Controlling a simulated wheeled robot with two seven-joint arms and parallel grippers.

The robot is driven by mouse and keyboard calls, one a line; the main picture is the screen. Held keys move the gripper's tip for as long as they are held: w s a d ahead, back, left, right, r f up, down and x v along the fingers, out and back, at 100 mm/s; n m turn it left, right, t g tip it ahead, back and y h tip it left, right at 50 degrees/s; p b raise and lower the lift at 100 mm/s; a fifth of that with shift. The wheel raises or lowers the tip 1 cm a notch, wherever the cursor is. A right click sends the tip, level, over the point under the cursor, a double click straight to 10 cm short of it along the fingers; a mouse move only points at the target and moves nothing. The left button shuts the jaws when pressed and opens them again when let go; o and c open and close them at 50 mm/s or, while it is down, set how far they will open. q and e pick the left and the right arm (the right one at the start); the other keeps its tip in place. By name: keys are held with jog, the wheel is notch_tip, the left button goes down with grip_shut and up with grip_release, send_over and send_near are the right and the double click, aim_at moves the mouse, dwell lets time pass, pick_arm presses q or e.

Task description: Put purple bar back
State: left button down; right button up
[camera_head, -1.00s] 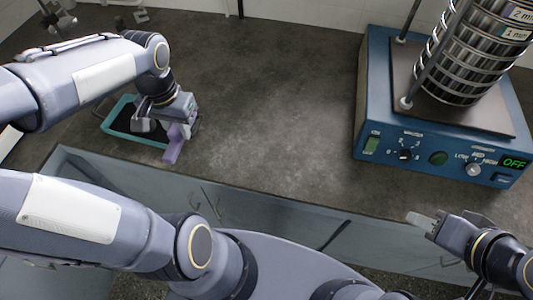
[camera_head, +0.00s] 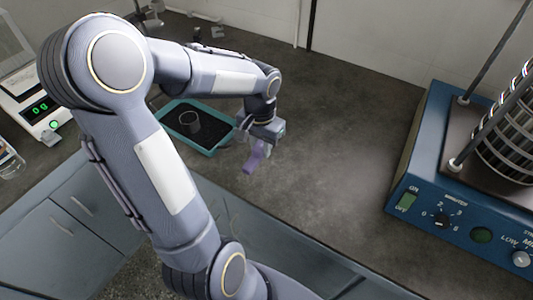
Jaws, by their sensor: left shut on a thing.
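The purple bar (camera_head: 255,157) is in the grip of my left gripper (camera_head: 262,137), which is shut on it. The bar hangs below the jaws and tilts a little. It is over the bench just right of the teal tray. Whether its lower end touches the bench I cannot tell. The blue sieve shaker (camera_head: 440,196) stands at the right with a metal sieve stack (camera_head: 505,145) and upright rods, partly cut off by the frame. My right gripper is not in view.
A teal tray (camera_head: 207,151) with dark contents and a small cup (camera_head: 189,121) lies left of my gripper. A scale (camera_head: 38,108) reading 0 g stands at the far left. The grey bench between tray and shaker is clear.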

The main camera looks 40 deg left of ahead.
aim_at(266, 162)
pick_arm(q)
jog(key=w+f, duration=0.2)
jog(key=f, duration=0.1)
jog(key=shift+w+a, duration=0.1)
jog(key=shift+w, duration=0.1)
notch_tip(266, 162, down, 3)
jog(key=shift+w+f, duration=0.1)
jog(key=shift+w, duration=0.05)
jog(key=shift+f+b, duration=0.1)
jog(key=shift+b, duration=0.2)
jog(key=c, duration=1.2)
grip_release()
